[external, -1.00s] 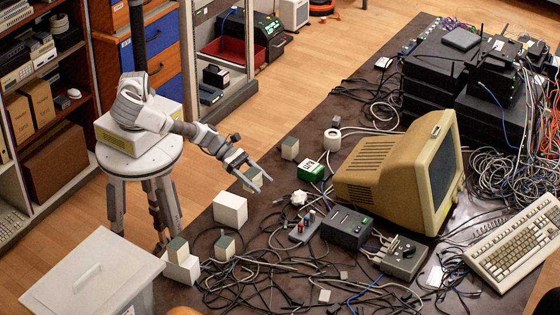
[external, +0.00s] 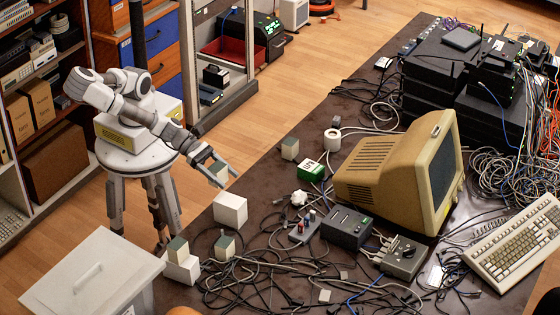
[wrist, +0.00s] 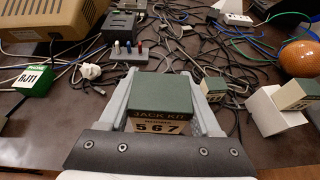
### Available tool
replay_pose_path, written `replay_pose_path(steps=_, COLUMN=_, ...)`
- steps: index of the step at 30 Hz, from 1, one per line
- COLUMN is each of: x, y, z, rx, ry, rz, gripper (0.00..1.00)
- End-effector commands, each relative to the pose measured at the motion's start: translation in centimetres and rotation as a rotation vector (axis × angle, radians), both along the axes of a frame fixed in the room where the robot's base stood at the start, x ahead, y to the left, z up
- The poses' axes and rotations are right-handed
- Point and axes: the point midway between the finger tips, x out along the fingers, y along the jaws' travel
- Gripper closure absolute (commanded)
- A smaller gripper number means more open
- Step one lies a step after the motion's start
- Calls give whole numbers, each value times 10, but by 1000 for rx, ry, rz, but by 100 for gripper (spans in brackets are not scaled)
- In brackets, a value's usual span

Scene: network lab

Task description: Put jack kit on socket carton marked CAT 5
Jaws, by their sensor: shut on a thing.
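My gripper (external: 218,173) is shut on a jack kit (wrist: 160,100), a small box with a green top and cream front reading JACK KIT 567. The wrist view shows the kit between the two fingers (wrist: 162,92). In the external view the held kit is just above and left of a plain white carton (external: 230,208), apart from it as far as I can tell. A second white carton (external: 181,270) stands at the near left with a similar kit (external: 178,248) on top. A green carton (external: 311,171) reads RJ11 in the wrist view (wrist: 35,80). No CAT 5 marking is readable.
Other green-topped kits stand by the cables (external: 225,247) and farther back (external: 290,148). A beige monitor (external: 395,170), a switch box (external: 347,228) and tangled cables (external: 270,275) fill the middle. A lidded grey bin (external: 92,272) stands at the table's left end.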

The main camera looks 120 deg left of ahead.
Motion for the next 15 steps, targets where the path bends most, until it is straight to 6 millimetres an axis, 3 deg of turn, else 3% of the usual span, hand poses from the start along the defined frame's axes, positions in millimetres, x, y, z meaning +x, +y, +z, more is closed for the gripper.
replay_pose_path(steps=1, x=-3, y=-14, z=7, rx=-2, ry=-5, rz=-6, gripper=96)
replay_pose_path(steps=6, x=-13, y=-45, z=29, rx=-1, ry=-7, rz=7, gripper=96)
replay_pose_path(steps=15, x=-35, y=-78, z=57, rx=-17, ry=3, rz=33, gripper=96)
